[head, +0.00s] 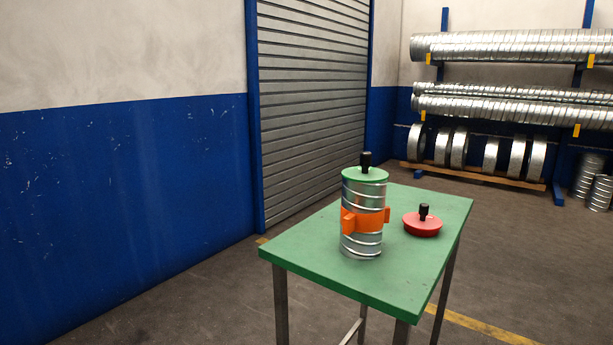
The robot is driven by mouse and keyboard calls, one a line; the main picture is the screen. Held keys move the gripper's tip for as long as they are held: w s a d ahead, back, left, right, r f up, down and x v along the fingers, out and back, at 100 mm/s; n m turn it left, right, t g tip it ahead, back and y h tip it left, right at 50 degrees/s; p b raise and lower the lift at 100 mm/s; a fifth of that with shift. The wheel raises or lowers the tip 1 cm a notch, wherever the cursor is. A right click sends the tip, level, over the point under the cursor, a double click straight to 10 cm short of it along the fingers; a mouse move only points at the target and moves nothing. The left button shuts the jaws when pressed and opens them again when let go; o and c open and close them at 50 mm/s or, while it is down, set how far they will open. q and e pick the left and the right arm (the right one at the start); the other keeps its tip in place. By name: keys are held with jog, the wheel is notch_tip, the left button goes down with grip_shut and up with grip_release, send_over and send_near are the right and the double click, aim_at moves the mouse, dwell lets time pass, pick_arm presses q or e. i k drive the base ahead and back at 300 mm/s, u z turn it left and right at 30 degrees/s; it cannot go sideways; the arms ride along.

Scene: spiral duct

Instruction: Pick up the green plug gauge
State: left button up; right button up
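The green plug gauge (364,173) is a green disc with a black upright knob. It sits at the top of a silver spiral duct piece (361,243); whatever part of it lies inside the duct is hidden. The duct stands upright on a green table (315,258), with an orange clamp-like band (363,221) around its middle. Neither of my grippers shows in the head view.
A red plug gauge (422,225) with a black knob lies on the table to the right of the duct. Racks of spiral ducts (510,45) stand along the back wall. A roller shutter (312,100) is behind the table. Floor around the table is clear.

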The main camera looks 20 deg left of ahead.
aim_at(365, 174)
jog(key=u, duration=1.65)
jog(key=i, duration=3.35)
jog(key=z, duration=2.45)
